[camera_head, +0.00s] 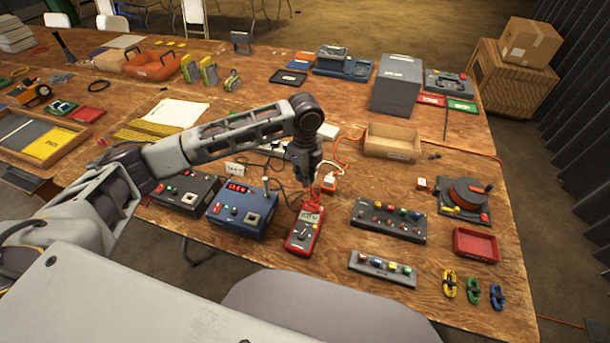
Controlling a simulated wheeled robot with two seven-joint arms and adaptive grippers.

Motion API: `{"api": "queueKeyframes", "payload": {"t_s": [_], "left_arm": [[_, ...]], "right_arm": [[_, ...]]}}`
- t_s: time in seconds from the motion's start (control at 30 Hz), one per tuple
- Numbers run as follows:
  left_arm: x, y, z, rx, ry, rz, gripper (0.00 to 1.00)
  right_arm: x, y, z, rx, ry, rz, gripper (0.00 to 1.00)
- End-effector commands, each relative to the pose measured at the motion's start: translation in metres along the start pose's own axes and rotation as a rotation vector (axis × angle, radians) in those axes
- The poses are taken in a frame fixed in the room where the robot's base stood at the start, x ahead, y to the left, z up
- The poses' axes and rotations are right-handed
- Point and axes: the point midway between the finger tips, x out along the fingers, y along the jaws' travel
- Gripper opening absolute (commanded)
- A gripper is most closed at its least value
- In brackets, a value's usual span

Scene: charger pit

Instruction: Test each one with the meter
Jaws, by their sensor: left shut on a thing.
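A red handheld meter (305,231) with a small display lies near the front edge of the wooden table. My left gripper (309,186) points down just above the top of the meter. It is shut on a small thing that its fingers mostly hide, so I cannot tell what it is. A white block with red parts (329,184) shows right beside the fingertips; I cannot tell whether it touches them. A blue box with a red lit display (243,207) stands left of the meter. My right gripper is not in view.
A rack with coloured knobs (388,221) and a smaller grey strip (383,269) lie right of the meter. An open wooden box (392,142) stands behind. A red tray (475,244) and coiled leads (473,290) are at front right. Cables cross the table behind my gripper.

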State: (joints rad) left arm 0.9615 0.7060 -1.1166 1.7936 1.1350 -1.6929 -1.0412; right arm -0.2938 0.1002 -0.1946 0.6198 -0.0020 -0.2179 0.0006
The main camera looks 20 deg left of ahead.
Motion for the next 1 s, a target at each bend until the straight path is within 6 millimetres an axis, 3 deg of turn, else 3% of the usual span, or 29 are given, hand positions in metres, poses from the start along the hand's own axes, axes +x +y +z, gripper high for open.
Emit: {"api": "queueKeyframes", "payload": {"t_s": [0.37,1.0], "left_arm": [[0.0000,0.0000,0.0000,-0.113,0.000,0.000,0.00],[-0.0001,-0.0011,0.0020,-0.618,0.000,0.000,0.00]], "right_arm": [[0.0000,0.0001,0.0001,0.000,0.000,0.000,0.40],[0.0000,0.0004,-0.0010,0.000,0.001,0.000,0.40]]}}
